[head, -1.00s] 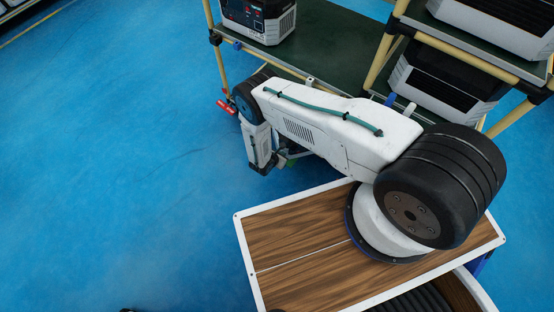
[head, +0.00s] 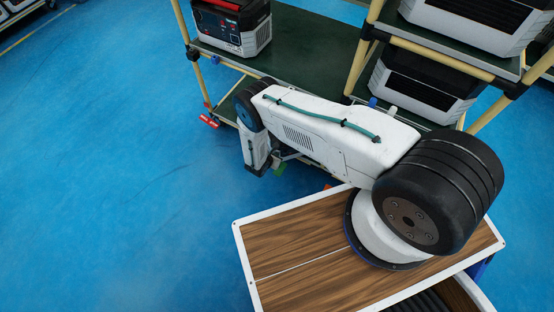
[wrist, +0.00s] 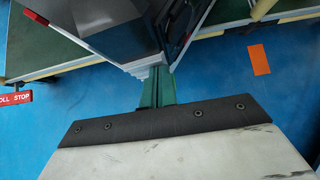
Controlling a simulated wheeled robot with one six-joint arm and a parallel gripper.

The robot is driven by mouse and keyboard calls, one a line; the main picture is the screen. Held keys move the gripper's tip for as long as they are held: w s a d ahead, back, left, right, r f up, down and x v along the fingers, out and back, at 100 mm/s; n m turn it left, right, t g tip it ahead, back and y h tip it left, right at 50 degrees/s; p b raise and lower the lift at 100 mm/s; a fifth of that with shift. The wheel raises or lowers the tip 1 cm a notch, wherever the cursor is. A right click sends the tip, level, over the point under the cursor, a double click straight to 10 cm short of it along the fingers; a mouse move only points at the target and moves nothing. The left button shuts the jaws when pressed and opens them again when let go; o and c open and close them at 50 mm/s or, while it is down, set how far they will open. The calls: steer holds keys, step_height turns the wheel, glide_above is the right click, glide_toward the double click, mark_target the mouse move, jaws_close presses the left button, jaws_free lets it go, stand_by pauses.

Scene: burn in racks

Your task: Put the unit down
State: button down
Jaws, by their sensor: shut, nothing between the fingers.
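One unit (head: 232,28), a dark and white box with a red-trimmed front, stands upright on the green shelf (head: 300,45) of the rack at the top. My gripper is mostly hidden behind my arm in the head view. In the wrist view my gripper (wrist: 157,85) shows as narrow green fingers, shut and empty. A dark unit with a pale ribbed edge (wrist: 130,40) fills the top middle of that view, beyond the fingertips. I cannot tell whether the fingers touch it.
More units (head: 415,85) sit on the rack shelves at the right. Yellow rack posts (head: 362,50) stand between the bays. A red stop tag (head: 209,120) hangs at the rack's lower left corner. An orange patch (wrist: 259,59) lies on the blue floor. The floor at the left is clear.

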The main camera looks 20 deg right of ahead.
mark_target(282, 145)
steer(key=w+d, duration=0.4)
steer(key=d, duration=0.1)
steer(key=shift+w+d, duration=0.2)
steer(key=shift+w, duration=0.1)
steer(key=s+a, duration=0.3)
steer(key=shift+a+r, duration=0.15)
steer(key=shift+a, duration=0.1)
steer(key=v, duration=0.9)
steer(key=shift+r, duration=0.25)
steer(key=shift+a, duration=0.1)
